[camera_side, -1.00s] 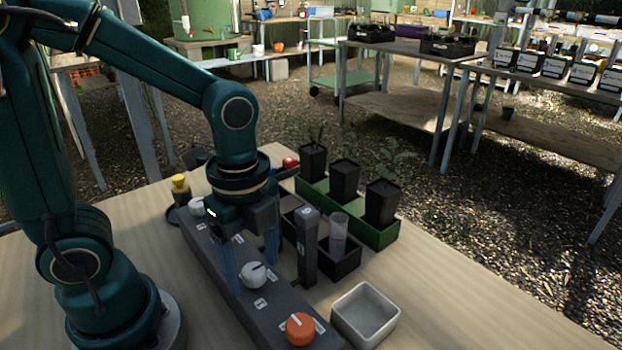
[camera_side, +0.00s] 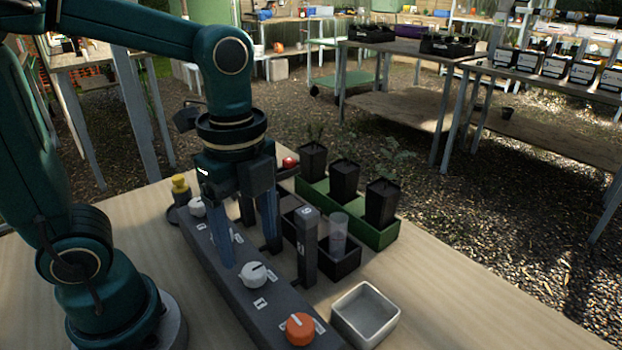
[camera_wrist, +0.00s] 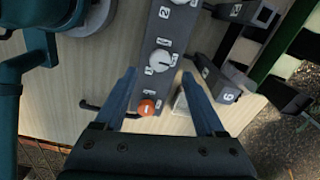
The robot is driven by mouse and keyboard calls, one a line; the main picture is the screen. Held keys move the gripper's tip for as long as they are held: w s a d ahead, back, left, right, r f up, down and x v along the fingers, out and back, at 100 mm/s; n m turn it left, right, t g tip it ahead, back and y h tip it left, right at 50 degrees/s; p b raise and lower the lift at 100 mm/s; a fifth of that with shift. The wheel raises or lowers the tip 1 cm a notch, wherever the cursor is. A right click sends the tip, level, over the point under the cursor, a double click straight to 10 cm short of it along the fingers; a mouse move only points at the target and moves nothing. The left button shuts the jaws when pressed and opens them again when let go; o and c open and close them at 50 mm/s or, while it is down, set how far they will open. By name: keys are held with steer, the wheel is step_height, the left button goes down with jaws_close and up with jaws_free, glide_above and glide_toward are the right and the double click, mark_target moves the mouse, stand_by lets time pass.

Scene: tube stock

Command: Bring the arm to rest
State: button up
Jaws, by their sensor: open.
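My gripper (camera_side: 248,238) is open and empty in the side view, its two blue fingers hanging above the dark control panel (camera_side: 232,290). White knobs stand on the panel, one of them (camera_side: 253,274) just in front of the fingers. An orange knob (camera_side: 300,328) is at the panel's near end. In the wrist view my gripper (camera_wrist: 160,88) has its fingers spread wide, with the orange knob (camera_wrist: 147,107) and a white knob (camera_wrist: 160,60) seen between them.
Right of the panel are a dark numbered post (camera_side: 307,250), a black rack with a clear tube (camera_side: 338,237), a green tray (camera_side: 375,236) with black pots, and a grey square dish (camera_side: 365,309). A yellow-topped item (camera_side: 180,186) stands at the panel's far end. The table front is clear.

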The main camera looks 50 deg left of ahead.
steer(key=shift+a+r+t, duration=0.2)
steer(key=shift+r+t, duration=0.2)
steer(key=shift+r, duration=0.1)
steer(key=n, duration=0.1)
steer(key=s+r+n+t, duration=0.1)
steer(key=n, duration=0.1)
steer(key=shift+a+r+t, duration=0.1)
steer(key=shift+a+t, duration=0.2)
steer(key=shift+a, duration=0.1)
steer(key=n+t, duration=0.1)
steer(key=n, duration=0.3)
steer(key=n+t, duration=0.1)
steer(key=n, duration=0.3)
steer(key=a+n+t, duration=0.1)
steer(key=n, duration=0.4)
steer(key=shift+s+f, duration=0.2)
steer(key=shift+s, duration=0.15)
